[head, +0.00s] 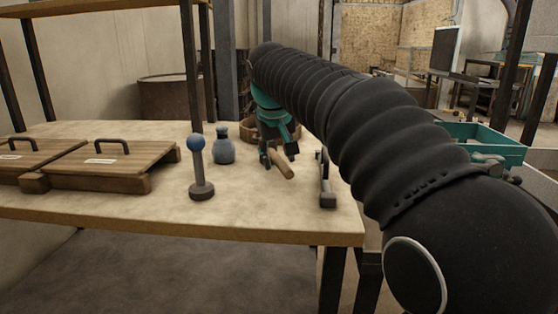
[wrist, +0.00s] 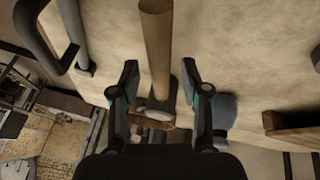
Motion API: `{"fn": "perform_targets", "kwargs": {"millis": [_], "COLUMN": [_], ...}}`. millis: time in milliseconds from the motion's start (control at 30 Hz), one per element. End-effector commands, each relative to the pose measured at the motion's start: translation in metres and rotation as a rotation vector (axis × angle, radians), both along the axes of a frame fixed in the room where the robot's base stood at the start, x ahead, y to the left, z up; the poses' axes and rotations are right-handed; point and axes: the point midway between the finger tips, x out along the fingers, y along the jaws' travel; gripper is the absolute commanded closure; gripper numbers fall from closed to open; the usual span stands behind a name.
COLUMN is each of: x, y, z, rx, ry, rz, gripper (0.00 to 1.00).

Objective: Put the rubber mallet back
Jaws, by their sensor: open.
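A round wooden handle (head: 281,166), which looks like the rubber mallet's, shows just below my gripper (head: 277,154) over the table in the head view. In the wrist view the handle (wrist: 155,45) runs from the top edge down between my fingertips (wrist: 160,72). My gripper is open, with visible gaps on both sides of the handle. A dark piece lies by the handle's lower end in the wrist view; I cannot tell whether it is the mallet head. My fingers and arm hide part of this area in the head view.
A grey stand with a loop (head: 327,188) is close on the right. A blue-ball post (head: 197,172) and blue bottle (head: 223,148) stand to the left. Wooden boxes with handles (head: 110,165) fill the table's left side. A teal bin (head: 485,145) is at right.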

Motion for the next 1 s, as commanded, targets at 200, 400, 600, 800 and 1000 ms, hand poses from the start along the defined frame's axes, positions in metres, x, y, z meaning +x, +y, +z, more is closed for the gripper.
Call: {"fn": "perform_targets", "kwargs": {"millis": [200,400,600,800,1000], "x": [-0.019,-0.034,-0.041,-0.043,-0.043], "y": [0.002,0.003,0.004,0.004,0.003], "z": [0.044,0.074,0.089,0.091,0.091], "rx": [0.001,0.001,0.0,0.0,0.0], "ry": [-0.004,-0.002,-0.001,0.0,0.0], "rz": [0.001,0.0,0.0,0.0,-0.001], "gripper": [0.54,0.54,0.54,0.54,0.54]}}
